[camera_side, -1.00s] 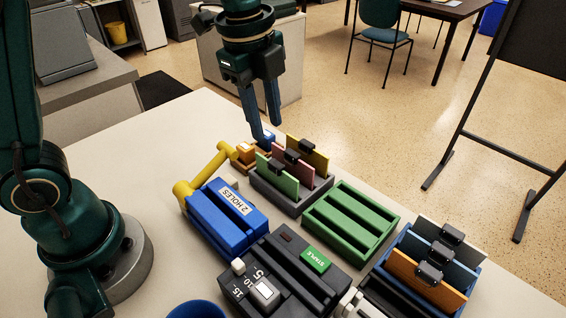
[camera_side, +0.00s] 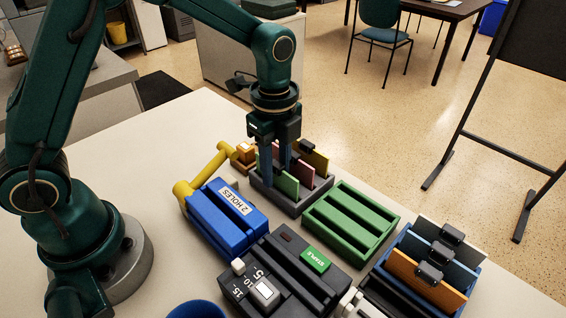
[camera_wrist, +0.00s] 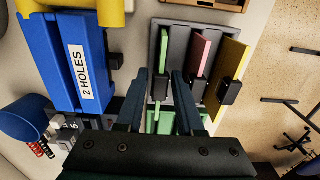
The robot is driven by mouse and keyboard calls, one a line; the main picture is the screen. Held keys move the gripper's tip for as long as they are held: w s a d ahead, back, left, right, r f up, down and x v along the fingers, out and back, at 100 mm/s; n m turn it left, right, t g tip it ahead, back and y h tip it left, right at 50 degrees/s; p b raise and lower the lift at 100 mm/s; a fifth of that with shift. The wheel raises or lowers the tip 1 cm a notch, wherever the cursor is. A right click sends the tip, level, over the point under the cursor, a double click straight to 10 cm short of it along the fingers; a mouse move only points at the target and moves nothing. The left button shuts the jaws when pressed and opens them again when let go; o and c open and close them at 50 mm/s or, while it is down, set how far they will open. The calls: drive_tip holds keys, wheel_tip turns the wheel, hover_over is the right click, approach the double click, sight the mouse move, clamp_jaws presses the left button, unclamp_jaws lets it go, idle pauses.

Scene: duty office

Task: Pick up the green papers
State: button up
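The green papers (camera_side: 289,186) stand upright in a dark grey slotted tray (camera_side: 290,208), beside pink papers (camera_side: 280,171) and yellow papers (camera_side: 318,159). In the wrist view the green papers (camera_wrist: 164,48) show edge-on with a black clip (camera_wrist: 160,86) on them. My gripper (camera_side: 277,172) is over the tray, pointing down. In the wrist view my gripper (camera_wrist: 159,80) is open, one finger on each side of the green papers' clip, the right finger between the green and pink papers. Whether either finger touches the papers cannot be told.
A blue hole punch (camera_side: 226,213) with a yellow handle stands to the left. An empty green tray (camera_side: 352,222) is to the right. A dark stapler unit (camera_side: 290,270) lies in front. A blue tray with orange papers (camera_side: 425,277) stands farther right.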

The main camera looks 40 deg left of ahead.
clamp_jaws()
wheel_tip(320, 180, up, 9)
drive_tip(key=shift+r, duration=0.2)
drive_tip(key=s+r, duration=0.2)
drive_tip(key=s, duration=0.9)
drive_tip(key=shift+s, duration=0.2)
